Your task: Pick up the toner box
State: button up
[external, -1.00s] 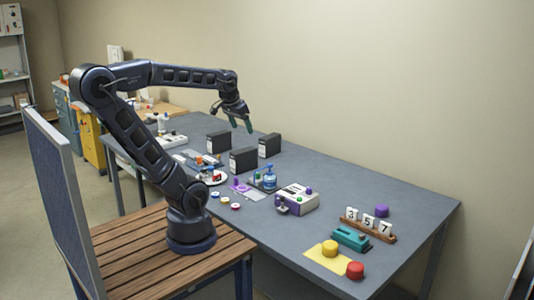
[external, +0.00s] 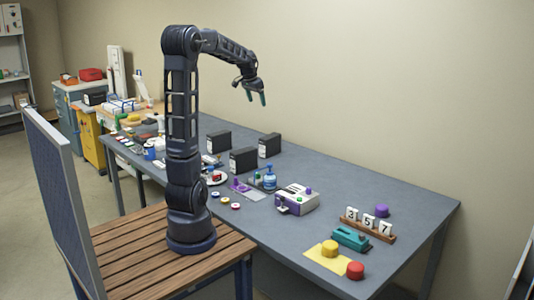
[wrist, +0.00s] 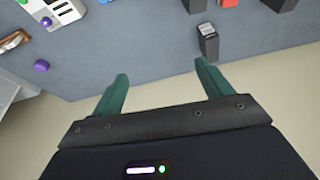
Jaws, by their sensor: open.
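Three dark boxes stand upright on the grey table in the external view: one at the left (external: 218,141), one nearer the front (external: 243,161) and one at the right, closer to the wall (external: 269,146). I cannot tell which is the toner box. In the wrist view, a dark box with a pale label (wrist: 208,42) stands near the table edge, ahead of the right fingertip. My gripper (external: 256,98) is open and empty, high above the boxes and apart from them. Its green fingers also show in the wrist view (wrist: 161,72).
A white and purple machine (external: 296,200), a blue bottle (external: 269,181) and several small items lie in front of the boxes. A number rack (external: 368,224), teal device (external: 350,239) and coloured knobs are at the right. The table's right rear is clear; the wall rises behind.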

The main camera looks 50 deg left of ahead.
jog(key=w+a+f, duration=0.2)
jog(key=w+a, duration=0.1)
jog(key=a, duration=0.3)
jog(key=w+a+f, duration=0.2)
jog(key=w+a, duration=0.2)
jog(key=a, duration=0.2)
send_near(218, 133)
jog(key=f, duration=0.1)
jog(key=a+f, duration=0.1)
jog(key=shift+w+f+t, duration=0.3)
jog(key=shift+w+t, duration=0.1)
jog(key=x, duration=0.5)
jog(key=shift+w+d+f, duration=0.1)
jog(key=shift+d+f, duration=0.1)
jog(key=shift+f, duration=0.2)
jog(key=shift+d+x, duration=0.2)
jog(key=shift+x, duration=1.05)
jog(key=shift+d+x, duration=0.2)
jog(key=shift+x, duration=1)
jog(key=shift+f, duration=0.3)
jog(key=shift+c, duration=0.5)
jog(key=c, duration=1.1)
jog(key=shift+r, duration=0.1)
jog(key=shift+c, duration=1)
